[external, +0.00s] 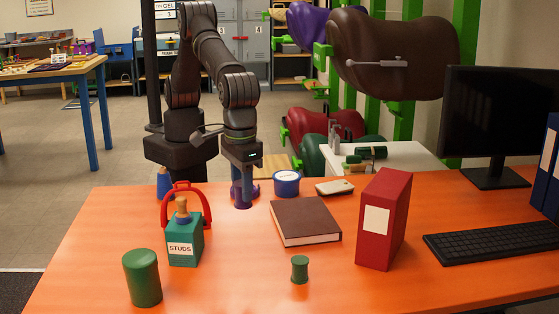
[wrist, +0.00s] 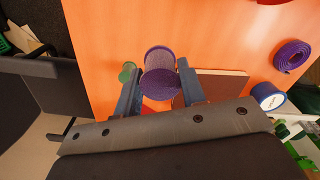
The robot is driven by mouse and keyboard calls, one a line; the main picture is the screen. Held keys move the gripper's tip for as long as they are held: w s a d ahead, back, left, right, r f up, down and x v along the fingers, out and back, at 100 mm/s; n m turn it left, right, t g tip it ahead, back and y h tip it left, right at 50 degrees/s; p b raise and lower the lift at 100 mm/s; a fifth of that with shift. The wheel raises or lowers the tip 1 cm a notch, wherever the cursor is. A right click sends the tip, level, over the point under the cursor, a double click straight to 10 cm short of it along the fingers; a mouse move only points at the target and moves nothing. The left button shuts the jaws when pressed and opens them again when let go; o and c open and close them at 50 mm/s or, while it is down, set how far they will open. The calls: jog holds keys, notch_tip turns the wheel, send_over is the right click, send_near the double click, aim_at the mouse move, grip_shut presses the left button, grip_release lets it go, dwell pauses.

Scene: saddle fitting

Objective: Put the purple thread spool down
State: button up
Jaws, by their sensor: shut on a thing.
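The purple thread spool (wrist: 160,78) is upright between the two fingers of my gripper (wrist: 158,92) in the wrist view, with its round top facing the camera. My gripper (external: 243,185) is shut on it. In the external view the spool's purple lower flange (external: 243,205) shows under the fingers, low over the orange table. I cannot tell whether it touches the table. The fingers hide part of its body.
A brown book (external: 305,221) and a blue tin (external: 286,183) are to the right. A teal studs box (external: 184,246) is to the left. A purple coiled strap (wrist: 292,55) lies nearby. A green spool (external: 300,270) and green cylinder (external: 142,278) stand in front, with clear table between.

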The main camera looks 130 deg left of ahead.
jog(key=s+d, duration=3.1)
jog(key=s, duration=0.2)
jog(key=shift+n, duration=0.4)
jog(key=w+f, duration=0.3)
jog(key=f, duration=0.1)
jog(key=w+f, duration=0.3)
jog(key=w, duration=0.1)
jog(key=w+f, duration=0.4)
jog(key=shift+w+a+f, duration=0.15)
jog(key=shift+a+f, duration=0.15)
jog(key=shift+w+f, duration=0.3)
jog(key=shift+w, duration=0.1)
jog(key=shift+f, duration=1.85)
jog(key=shift+f, duration=0.15)
jog(key=o, duration=1)
